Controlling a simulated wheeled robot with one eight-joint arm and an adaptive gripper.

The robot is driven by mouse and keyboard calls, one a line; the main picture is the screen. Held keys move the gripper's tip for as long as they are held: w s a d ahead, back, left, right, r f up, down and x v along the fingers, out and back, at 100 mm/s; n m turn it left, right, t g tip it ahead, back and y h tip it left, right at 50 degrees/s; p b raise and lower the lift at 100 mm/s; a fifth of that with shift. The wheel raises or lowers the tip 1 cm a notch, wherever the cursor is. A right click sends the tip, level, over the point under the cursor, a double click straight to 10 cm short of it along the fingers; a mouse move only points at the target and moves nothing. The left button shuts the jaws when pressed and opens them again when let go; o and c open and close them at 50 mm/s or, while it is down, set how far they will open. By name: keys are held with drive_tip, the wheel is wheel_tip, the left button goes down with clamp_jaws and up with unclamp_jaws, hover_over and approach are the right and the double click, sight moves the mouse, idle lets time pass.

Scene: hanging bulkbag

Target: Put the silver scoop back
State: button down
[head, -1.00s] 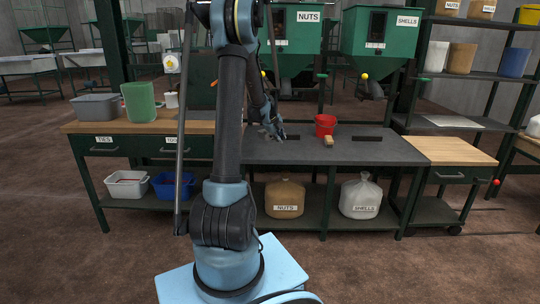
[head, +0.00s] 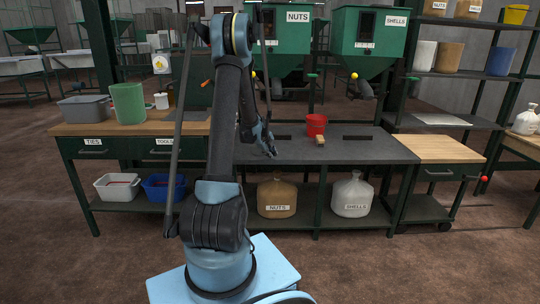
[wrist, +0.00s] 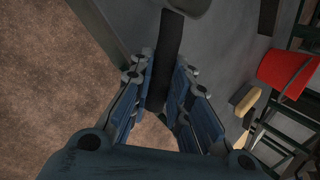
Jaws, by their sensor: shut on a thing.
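My gripper (head: 271,150) is over the front part of the grey bench, left of the red bucket, in the head view. In the wrist view my gripper (wrist: 172,100) has its blue-padded fingers closed on a dark bar, which looks like the handle of the silver scoop (wrist: 172,50). A grey rounded part at the top edge of the wrist view may be its bowl, mostly cut off. The scoop cannot be made out in the head view. The hoppers labelled NUTS (head: 283,45) and SHELLS (head: 369,45) hang behind the bench.
On the grey bench (head: 350,152) stand a red bucket (head: 316,125) and a small tan block (head: 320,140). A green container (head: 127,103) and a grey tub (head: 83,108) are on the wooden bench at left. A wooden-topped cabinet (head: 440,150) adjoins at right.

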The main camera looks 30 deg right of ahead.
drive_tip(key=c, duration=1.5)
unclamp_jaws()
drive_tip(key=shift+r, duration=0.1)
drive_tip(key=v, duration=1.2)
drive_tip(key=s+a+r+n+y, duration=0.15)
drive_tip(key=s+a+n, duration=0.3)
drive_tip(key=a, duration=0.45)
drive_tip(key=s+a+r+n+y, duration=0.1)
drive_tip(key=s+a+r+n, duration=0.2)
drive_tip(key=a+n, duration=0.5)
drive_tip(key=s+a+r+n+y, duration=0.1)
drive_tip(key=s+a+r+n, duration=0.2)
drive_tip(key=a, duration=0.8)
drive_tip(key=shift+s+a+f+n+g+y, duration=0.35)
drive_tip(key=shift+s+a+f+n, duration=0.9)
drive_tip(key=shift+s+a+n, duration=2)
drive_tip(key=shift+s+a+f+n+g+y, duration=0.1)
drive_tip(key=shift+s+a+f+n+y, duration=0.85)
drive_tip(key=shift+s+a+n, duration=2.3)
drive_tip(key=shift+s+a+f+n+g+y, duration=0.2)
drive_tip(key=shift+s+a+f+n, duration=1.55)
drive_tip(key=shift+s, duration=2.9)
